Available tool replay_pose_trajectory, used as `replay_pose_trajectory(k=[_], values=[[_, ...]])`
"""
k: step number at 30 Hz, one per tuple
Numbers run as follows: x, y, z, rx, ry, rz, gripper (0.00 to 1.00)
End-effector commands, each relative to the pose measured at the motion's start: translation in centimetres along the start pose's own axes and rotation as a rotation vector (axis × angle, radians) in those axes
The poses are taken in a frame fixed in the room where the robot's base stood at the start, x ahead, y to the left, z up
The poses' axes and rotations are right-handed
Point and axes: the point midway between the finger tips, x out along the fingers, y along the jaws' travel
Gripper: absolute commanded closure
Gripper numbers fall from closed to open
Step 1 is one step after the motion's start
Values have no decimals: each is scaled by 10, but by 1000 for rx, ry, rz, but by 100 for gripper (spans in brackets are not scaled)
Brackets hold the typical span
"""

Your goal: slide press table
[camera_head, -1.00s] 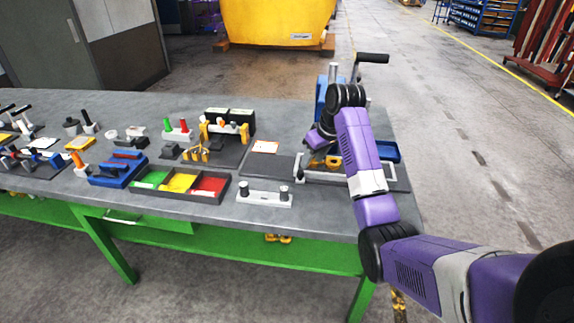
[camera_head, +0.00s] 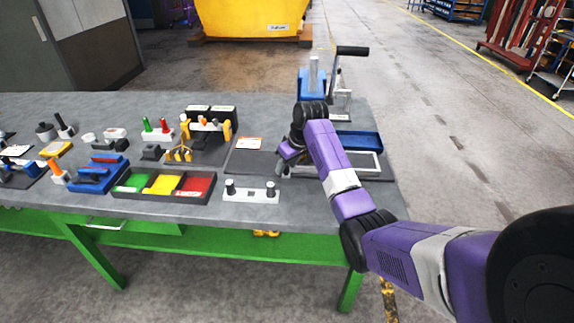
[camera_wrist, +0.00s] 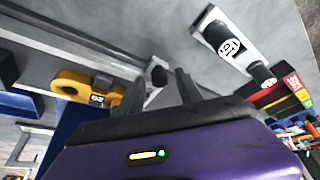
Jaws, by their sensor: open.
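A press with a blue body (camera_head: 312,84) and a black-handled lever (camera_head: 340,60) stands at the table's back right. A light metal frame (camera_head: 374,166), perhaps its sliding table, lies in front on a dark plate (camera_head: 245,163). My gripper (camera_head: 284,164) is low at the frame's left side, partly hidden by my arm. In the wrist view my two fingers (camera_wrist: 157,92) are apart, with a small black knob (camera_wrist: 158,74) just beyond the gap. I cannot tell whether they touch it. A yellow part (camera_wrist: 85,88) lies left of the fingers.
A light bar with two black knobs (camera_head: 251,194) sits at the front edge; it also shows in the wrist view (camera_wrist: 235,45). A three-colour tray (camera_head: 163,198) is further left. A blue tray (camera_head: 358,140) lies behind the frame.

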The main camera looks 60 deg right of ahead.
Motion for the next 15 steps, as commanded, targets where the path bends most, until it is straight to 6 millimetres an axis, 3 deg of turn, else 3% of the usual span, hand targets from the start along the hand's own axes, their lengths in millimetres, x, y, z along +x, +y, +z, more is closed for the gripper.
replay_pose_trajectory(k=[2, 9, 15], values=[[0, 0, 0, 0, 0, 0, 57], [0, 0, 0, 0, 0, 0, 100], [0, 0, 0, 0, 0, 0, 100]])
